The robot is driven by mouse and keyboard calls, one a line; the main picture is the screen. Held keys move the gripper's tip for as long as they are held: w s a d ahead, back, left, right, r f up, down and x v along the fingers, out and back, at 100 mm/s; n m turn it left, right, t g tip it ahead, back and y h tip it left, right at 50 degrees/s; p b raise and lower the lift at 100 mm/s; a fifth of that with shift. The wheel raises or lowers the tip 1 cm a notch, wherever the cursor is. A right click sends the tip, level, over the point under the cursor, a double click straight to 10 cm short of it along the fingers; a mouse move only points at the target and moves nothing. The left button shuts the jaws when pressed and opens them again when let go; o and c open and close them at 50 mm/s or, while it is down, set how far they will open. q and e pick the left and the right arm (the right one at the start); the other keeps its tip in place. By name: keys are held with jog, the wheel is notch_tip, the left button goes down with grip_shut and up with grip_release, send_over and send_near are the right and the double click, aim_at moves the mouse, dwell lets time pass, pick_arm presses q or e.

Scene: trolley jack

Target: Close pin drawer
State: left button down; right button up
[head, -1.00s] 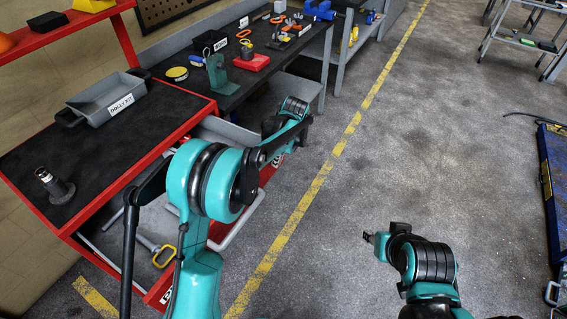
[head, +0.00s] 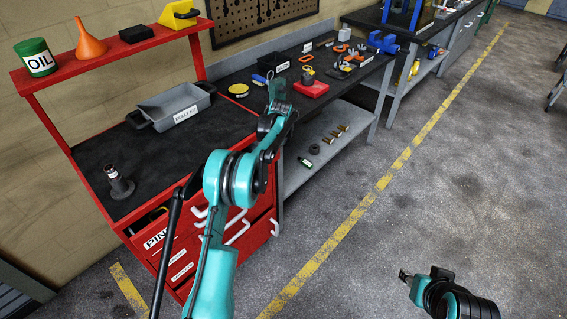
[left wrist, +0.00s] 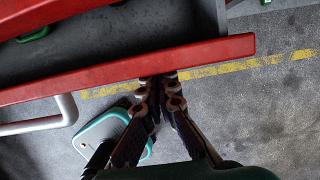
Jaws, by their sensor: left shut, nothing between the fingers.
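The pin drawer (head: 157,239), with a red front and a label partly reading "PIN", is in the red cabinet at the left of the head view. A narrow gap with something yellow shows above its front, so it looks slightly open.
White handles (head: 237,231) stick out from the cabinet fronts. A grey dolly kit tray (head: 183,97) and a dark post (head: 118,181) stand on the cabinet top. A workbench (head: 335,104) adjoins on the right.

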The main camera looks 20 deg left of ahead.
pick_arm(q)
jog(key=a, duration=0.1)
jog(key=w+a, duration=0.1)
jog(key=a, duration=0.1)
jog(key=w+a+p, duration=0.1)
jog(key=a, duration=0.1)
jog(key=shift+a, duration=0.1)
jog(key=shift+w+a, duration=0.15)
jog(key=shift+a, duration=0.05)
pick_arm(e)
jog(key=shift+d+r, duration=0.1)
jog(key=shift+r, duration=0.5)
pick_arm(q)
jog(key=shift+r, duration=0.1)
